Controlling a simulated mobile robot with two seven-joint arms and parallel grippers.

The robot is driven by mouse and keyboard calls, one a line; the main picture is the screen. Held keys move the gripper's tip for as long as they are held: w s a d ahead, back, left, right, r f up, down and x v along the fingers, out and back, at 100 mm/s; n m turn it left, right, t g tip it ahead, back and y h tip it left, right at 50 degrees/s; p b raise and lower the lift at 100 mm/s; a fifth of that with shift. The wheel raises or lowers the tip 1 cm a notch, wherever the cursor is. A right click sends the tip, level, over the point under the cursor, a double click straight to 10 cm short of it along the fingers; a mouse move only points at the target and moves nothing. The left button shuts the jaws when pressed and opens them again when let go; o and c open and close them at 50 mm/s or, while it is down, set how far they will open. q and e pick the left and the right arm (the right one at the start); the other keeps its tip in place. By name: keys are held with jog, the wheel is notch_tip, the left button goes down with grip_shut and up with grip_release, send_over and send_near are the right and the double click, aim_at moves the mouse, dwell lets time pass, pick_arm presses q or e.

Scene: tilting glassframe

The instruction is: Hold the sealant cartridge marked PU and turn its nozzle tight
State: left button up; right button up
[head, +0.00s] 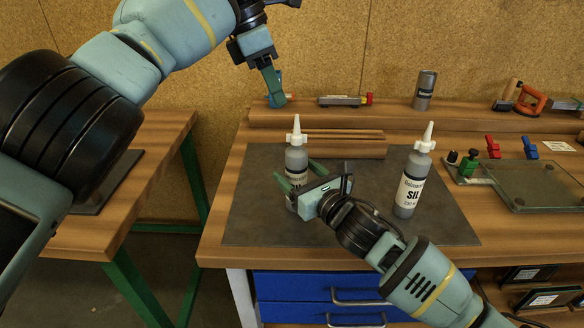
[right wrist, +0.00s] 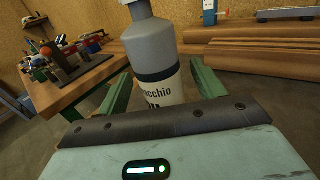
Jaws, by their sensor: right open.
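A grey cartridge (head: 296,160) with a white cone nozzle (head: 296,131) stands upright on the dark mat, left of centre. Its lower label is largely hidden by my right gripper (head: 299,172), so its mark cannot be read. The right wrist view shows this cartridge (right wrist: 152,50) between the two green fingers (right wrist: 160,88), which are open with a gap on each side; its label reads "acchio" in part. A second cartridge (head: 412,185), marked SIL, stands upright to the right. My left gripper (head: 274,92) hangs high over the bench's back ledge, away from both cartridges; its opening is unclear.
The dark mat (head: 245,215) covers the bench's left part. Wooden strips (head: 340,135) lie behind the cartridges. A grey can (head: 424,90) stands on the back ledge. A glass plate (head: 540,185), a green clamp (head: 468,163) and red clips (head: 492,147) are at the right.

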jog(key=shift+x, duration=1.45)
